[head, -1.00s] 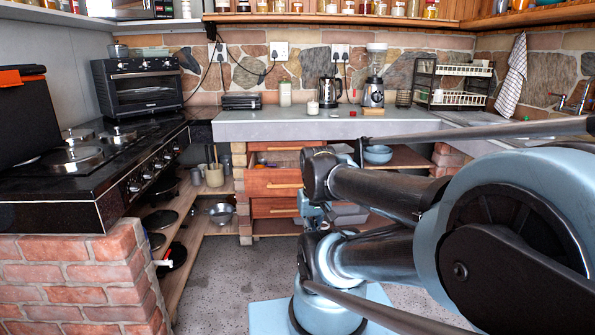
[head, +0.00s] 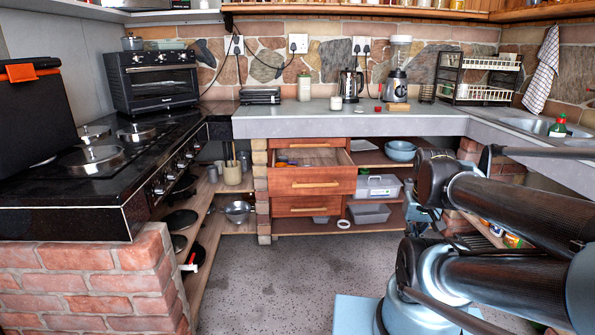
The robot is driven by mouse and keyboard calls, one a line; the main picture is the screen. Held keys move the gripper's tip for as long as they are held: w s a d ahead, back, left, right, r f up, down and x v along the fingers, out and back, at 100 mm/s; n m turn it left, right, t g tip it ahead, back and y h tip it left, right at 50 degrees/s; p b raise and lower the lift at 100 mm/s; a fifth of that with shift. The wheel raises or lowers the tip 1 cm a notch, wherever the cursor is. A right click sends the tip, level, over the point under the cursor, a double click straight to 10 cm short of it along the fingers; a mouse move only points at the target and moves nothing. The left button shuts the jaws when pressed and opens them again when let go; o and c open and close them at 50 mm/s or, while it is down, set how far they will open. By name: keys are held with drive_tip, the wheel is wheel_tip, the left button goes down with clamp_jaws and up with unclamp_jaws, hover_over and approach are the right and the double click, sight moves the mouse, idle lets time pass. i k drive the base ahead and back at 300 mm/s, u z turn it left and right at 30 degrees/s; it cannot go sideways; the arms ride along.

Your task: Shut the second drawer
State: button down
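The wooden drawer unit stands under the grey counter. Its second drawer (head: 312,182) is pulled out, with its inside showing behind a reddish wood front and a pale bar handle. A few small items lie inside at the left. The top drawer (head: 322,142) looks shut above it. A lower drawer (head: 306,207) sits beneath. My gripper (head: 424,222) is partly visible to the right of the drawers, apart from the open drawer. Its fingers are too small and too covered by my arm to show whether they are open.
Shelves right of the drawers hold a clear container (head: 378,187), a grey bin (head: 370,213) and a blue bowl (head: 400,150). A brick stove base (head: 90,275) stands at the left. Speckled floor (head: 290,275) in front of the drawers is clear.

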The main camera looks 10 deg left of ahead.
sight(335, 173)
drive_tip(key=z, duration=0.05)
drive_tip(key=i, duration=1)
drive_tip(key=u, duration=0.05)
